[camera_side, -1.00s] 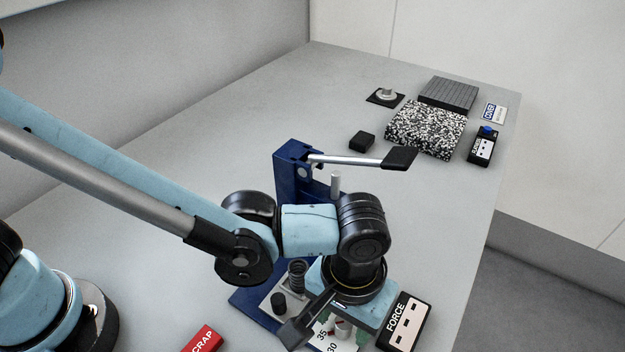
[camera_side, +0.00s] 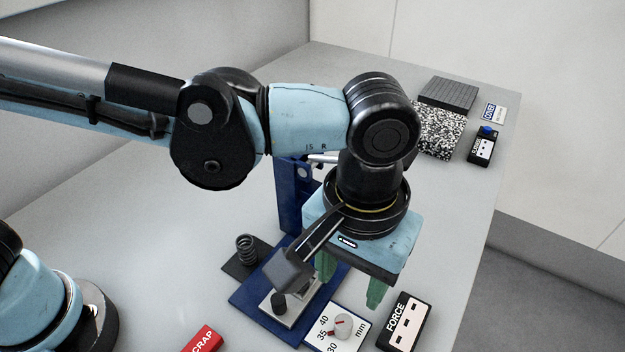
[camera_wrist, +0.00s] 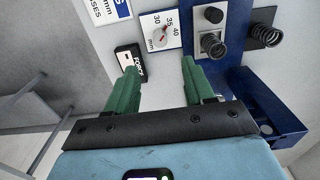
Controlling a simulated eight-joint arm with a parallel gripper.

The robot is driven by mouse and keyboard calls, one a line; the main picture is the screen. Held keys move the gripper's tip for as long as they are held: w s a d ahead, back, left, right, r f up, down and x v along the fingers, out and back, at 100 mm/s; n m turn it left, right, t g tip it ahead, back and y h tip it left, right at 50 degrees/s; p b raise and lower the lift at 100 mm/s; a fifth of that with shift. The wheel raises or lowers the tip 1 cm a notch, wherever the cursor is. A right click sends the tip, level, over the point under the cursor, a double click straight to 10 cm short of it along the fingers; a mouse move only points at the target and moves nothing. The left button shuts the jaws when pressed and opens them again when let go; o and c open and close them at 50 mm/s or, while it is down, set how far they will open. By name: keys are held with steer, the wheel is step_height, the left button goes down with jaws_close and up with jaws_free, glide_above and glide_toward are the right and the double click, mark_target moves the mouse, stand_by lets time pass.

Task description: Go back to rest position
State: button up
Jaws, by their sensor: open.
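My gripper (camera_side: 351,280) points down with its green fingers apart and nothing between them. It hangs above the dial plate (camera_side: 338,326) and beside the blue press stand (camera_side: 290,200). In the wrist view, the open fingers (camera_wrist: 160,70) are clear of the FORCE box (camera_wrist: 130,62) and the dial plate (camera_wrist: 161,30). The upper part of the press stand and its lever are partly hidden behind my wrist in the side view.
A spring (camera_side: 245,248) stands on a dark pad left of the press. Another spring (camera_wrist: 212,44) stands on the press's grey plate. The red SCRAP label (camera_side: 204,339) lies at front. A speckled block (camera_side: 440,130) and a small button box (camera_side: 482,146) are at back right.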

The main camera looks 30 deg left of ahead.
steer(key=shift+a, duration=0.1)
steer(key=w+a+r+t+h, duration=0.1)
steer(key=w+a, duration=0.2)
steer(key=a, duration=0.5)
steer(key=w+a+r+t+h, duration=0.1)
steer(key=w+a+r+t, duration=0.15)
steer(key=a, duration=0.65)
steer(key=s+a+f+t+y, duration=0.1)
steer(key=a+f+t+y, duration=0.1)
steer(key=a, duration=1.4)
steer(key=shift+f+t, duration=0.5)
steer(key=shift+t, duration=0.35)
